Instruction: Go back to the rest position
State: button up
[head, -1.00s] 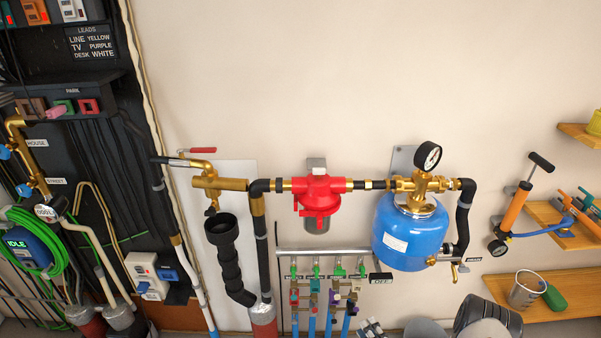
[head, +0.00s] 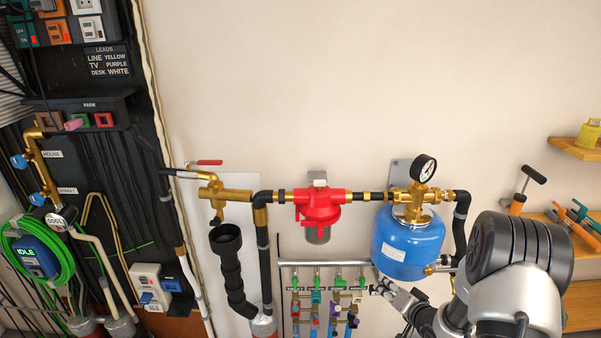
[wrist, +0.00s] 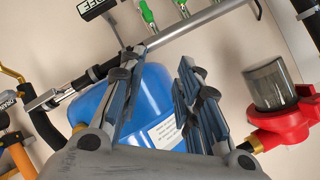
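My gripper (head: 382,289) is at the lower right of the head view, in front of the wall pipework and just below the blue pressure tank (head: 408,245). In the wrist view my gripper (wrist: 158,75) has its two fingers spread apart with nothing between them. The blue tank (wrist: 150,100) shows behind and between the fingers there. I cannot tell whether any finger touches it.
A red filter housing (head: 319,206) hangs on the pipe left of the tank. A pressure gauge (head: 422,168) sits above the tank. A manifold with green-handled valves (head: 338,282) is close left of my gripper. Shelves (head: 572,148) stand at right. The upper wall is bare.

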notch_tip(320, 180, up, 12)
jog(key=s+f+n+g+h, duration=0.1)
jog(key=n+h, duration=0.1)
jog(key=h, duration=0.1)
jog(key=s+a+r+n+g+h, duration=0.1)
jog(key=s+a+r+g+h, duration=0.1)
jog(key=s+r, duration=0.85)
jog(key=s+a+r+n+g+y, duration=0.1)
jog(key=s+a, duration=0.3)
jog(key=s, duration=0.8)
jog(key=s+a+r+n+g+y, duration=0.1)
jog(key=s+a+r+n+g, duration=0.1)
jog(key=s, duration=1.1)
jog(key=a+r+g, duration=0.1)
jog(key=a+r, duration=0.1)
jog(key=a, duration=0.1)
jog(key=shift+s+a+r, duration=0.15)
jog(key=shift+s+r, duration=0.05)
jog(key=shift+s, duration=0.1)
jog(key=shift+w, duration=0.1)
